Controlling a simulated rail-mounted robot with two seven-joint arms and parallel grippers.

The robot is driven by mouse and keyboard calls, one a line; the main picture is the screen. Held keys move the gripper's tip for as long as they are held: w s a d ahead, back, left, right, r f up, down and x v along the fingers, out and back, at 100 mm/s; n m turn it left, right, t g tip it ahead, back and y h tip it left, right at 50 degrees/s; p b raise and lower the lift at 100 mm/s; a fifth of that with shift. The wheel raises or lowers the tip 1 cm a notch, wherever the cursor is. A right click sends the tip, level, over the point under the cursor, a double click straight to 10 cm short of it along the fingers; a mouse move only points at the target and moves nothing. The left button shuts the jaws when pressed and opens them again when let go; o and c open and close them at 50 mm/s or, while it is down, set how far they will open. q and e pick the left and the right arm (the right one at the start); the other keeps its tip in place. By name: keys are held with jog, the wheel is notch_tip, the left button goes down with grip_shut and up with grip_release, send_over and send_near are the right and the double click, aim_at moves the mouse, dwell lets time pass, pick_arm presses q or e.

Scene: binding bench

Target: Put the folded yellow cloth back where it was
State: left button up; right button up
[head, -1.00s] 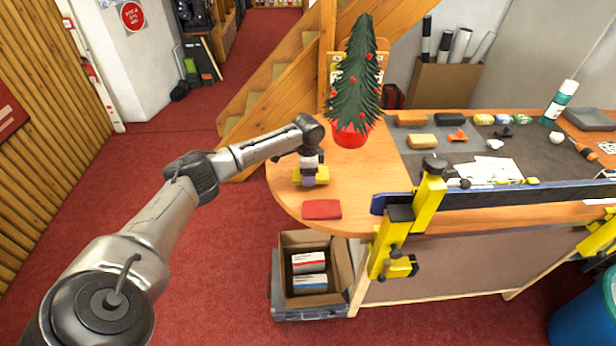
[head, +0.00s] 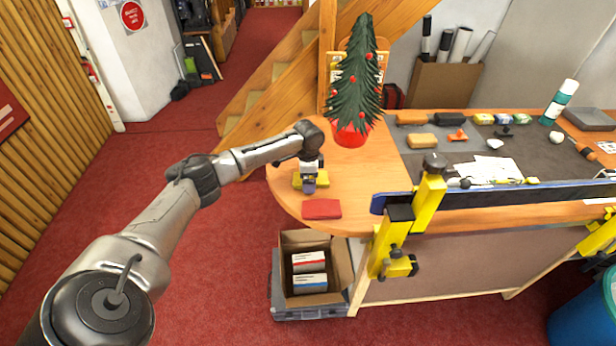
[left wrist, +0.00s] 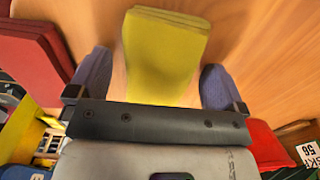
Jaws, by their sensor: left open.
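The folded yellow cloth (head: 322,182) lies on the rounded left end of the wooden bench top. My left gripper (head: 309,188) is at the cloth and hides its middle in the head view. In the left wrist view the cloth (left wrist: 165,50) lies between the two spread grey-purple fingers of the open gripper (left wrist: 155,68), with a gap on either side of it. A folded red cloth (head: 321,209) lies near the front edge of the bench; it also shows in the left wrist view (left wrist: 30,45). My right gripper is not in view.
A small decorated tree in a red pot (head: 350,135) stands behind the cloth. A blue-edged bar with yellow clamps (head: 428,205) runs along the bench front. A cardboard box (head: 333,292) stands below. Bare wood (head: 365,182) lies right of the yellow cloth.

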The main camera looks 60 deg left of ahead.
pick_arm(q)
notch_tip(320, 180, up, 12)
dwell(0.5)
jog(key=shift+f, duration=0.1)
dwell(0.4)
